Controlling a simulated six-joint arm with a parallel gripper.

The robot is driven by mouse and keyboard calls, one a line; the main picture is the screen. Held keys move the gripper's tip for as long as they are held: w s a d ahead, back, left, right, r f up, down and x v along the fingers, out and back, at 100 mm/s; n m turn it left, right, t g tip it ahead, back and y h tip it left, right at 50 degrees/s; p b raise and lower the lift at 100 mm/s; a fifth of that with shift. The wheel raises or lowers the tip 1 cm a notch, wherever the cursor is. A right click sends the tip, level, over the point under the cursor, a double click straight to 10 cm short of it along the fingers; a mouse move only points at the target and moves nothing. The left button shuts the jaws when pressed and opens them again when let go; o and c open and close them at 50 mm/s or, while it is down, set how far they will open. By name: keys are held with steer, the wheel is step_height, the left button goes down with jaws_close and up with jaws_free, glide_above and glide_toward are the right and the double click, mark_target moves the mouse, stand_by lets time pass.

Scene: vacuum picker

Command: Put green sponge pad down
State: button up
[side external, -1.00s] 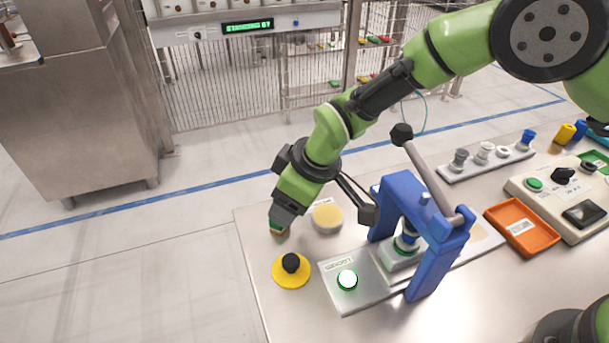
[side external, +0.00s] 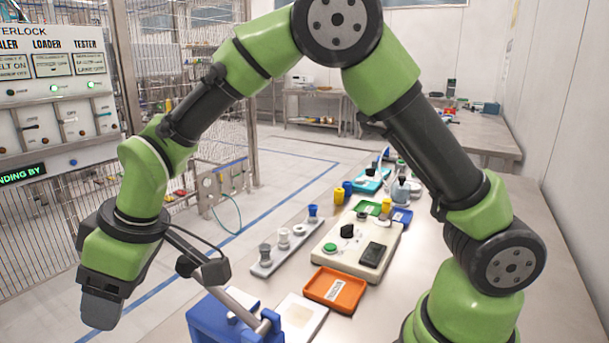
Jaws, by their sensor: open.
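My gripper (side external: 100,312) is at the lower left of the side external view, its dark fingers pointing down. It is open, though the gap between the fingers is hard to see from here. No green sponge pad shows at its fingers, and none can be made out elsewhere now. The part of the table that lay under the gripper earlier is outside the picture.
A blue press frame with a grey lever (side external: 240,312) stands close to the right of my gripper. Beyond are an orange tray (side external: 335,301), a grey rack of pegs (side external: 262,268) and a beige control box (side external: 372,264). A fence stands at the left.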

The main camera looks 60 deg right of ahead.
steer(key=s+d+r+m, duration=0.1)
steer(key=d+r, duration=0.1)
steer(key=s+d+r+m, duration=0.1)
steer(key=d+r, duration=0.1)
steer(key=r, duration=0.1)
steer(key=s+d+r+t, duration=0.1)
steer(key=d+r, duration=0.1)
steer(key=shift+s+d+r+m, duration=0.15)
steer(key=shift+r+m, duration=0.1)
steer(key=shift+m, duration=0.15)
steer(key=s+d+r+m+t, duration=0.1)
steer(key=s+d+m, duration=0.3)
steer(key=s, duration=0.5)
steer(key=s+d+r+m+t+h, duration=0.1)
steer(key=s+d+r+m, duration=0.3)
steer(key=s+d, duration=0.2)
steer(key=s, duration=0.2)
steer(key=shift+s+d, duration=0.35)
steer(key=shift+s, duration=0.05)
steer(key=shift+o, duration=0.5)
